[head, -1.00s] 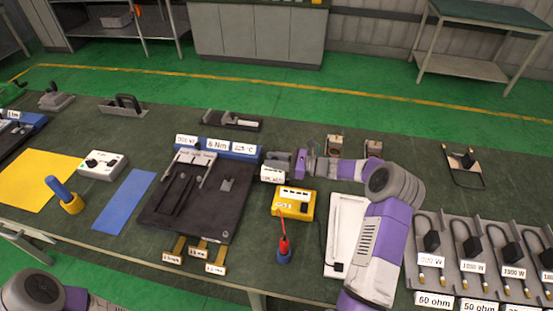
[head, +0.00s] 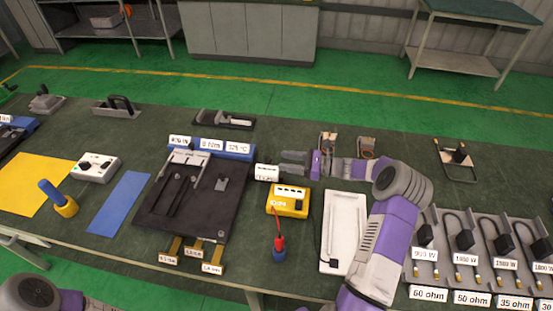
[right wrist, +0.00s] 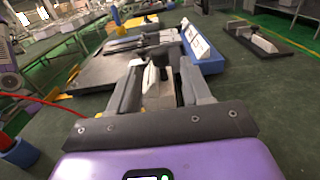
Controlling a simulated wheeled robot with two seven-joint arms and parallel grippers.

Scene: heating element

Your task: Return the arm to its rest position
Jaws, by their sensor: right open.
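My right arm reaches in from the lower right in the head view. Its gripper (head: 291,162) is open above the table, just right of a small white labelled block (head: 266,172). In the right wrist view the white block (right wrist: 158,88) shows between and beyond the two spread fingers (right wrist: 152,92); the fingers look apart from it. The black fixture plate (head: 187,205) with its blue label bar lies left of the block. My left gripper is out of view; only a part of my left arm shows at the lower left.
Small metal parts (head: 367,147) stand behind the wrist. A grey rack (head: 480,257) of heating elements fills the right side.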

